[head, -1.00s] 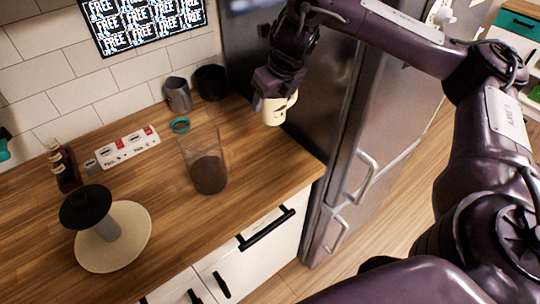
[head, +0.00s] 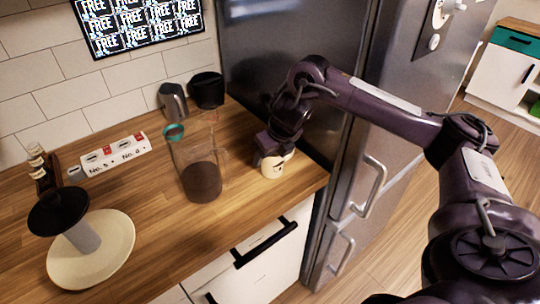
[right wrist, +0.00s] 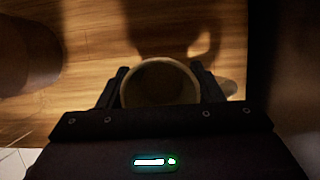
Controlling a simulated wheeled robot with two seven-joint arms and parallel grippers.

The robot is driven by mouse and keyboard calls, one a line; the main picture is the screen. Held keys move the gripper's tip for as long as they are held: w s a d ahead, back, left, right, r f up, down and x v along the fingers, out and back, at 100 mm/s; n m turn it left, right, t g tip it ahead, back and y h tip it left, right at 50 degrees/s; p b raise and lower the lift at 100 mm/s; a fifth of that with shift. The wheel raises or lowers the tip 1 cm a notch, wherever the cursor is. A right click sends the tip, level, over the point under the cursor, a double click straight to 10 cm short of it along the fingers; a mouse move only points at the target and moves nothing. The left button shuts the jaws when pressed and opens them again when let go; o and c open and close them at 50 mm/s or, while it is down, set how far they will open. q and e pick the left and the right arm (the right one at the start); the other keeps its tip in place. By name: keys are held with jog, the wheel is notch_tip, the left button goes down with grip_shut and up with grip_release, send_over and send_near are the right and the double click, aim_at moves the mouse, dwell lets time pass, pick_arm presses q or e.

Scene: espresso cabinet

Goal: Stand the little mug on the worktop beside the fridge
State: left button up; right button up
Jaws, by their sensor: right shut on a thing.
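The little mug (head: 272,168) is cream with a dark mark. In the head view it is upright at the right part of the wooden worktop (head: 245,215), beside the fridge (head: 285,70). My right gripper (head: 268,152) is shut on it from above. In the right wrist view the mug's round rim (right wrist: 160,82) sits between the two dark fingers. The mug's base looks at or very close to the worktop; I cannot tell if it touches. My left gripper is not in view.
A glass jug (head: 198,165) with dark contents stands left of the mug. Behind are a metal pitcher (head: 173,101) and a black cup (head: 207,90). A power strip (head: 115,155) and a round stand (head: 92,250) are further left. Bare worktop lies in front of the mug.

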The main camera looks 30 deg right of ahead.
jog(key=shift+f, duration=0.2)
jog(key=o, duration=1.1)
jog(key=shift+r, duration=0.45)
jog(key=p+v, duration=0.5)
jog(key=v, duration=0.6)
jog(key=shift+s+r, duration=0.15)
jog(key=shift+s, duration=0.1)
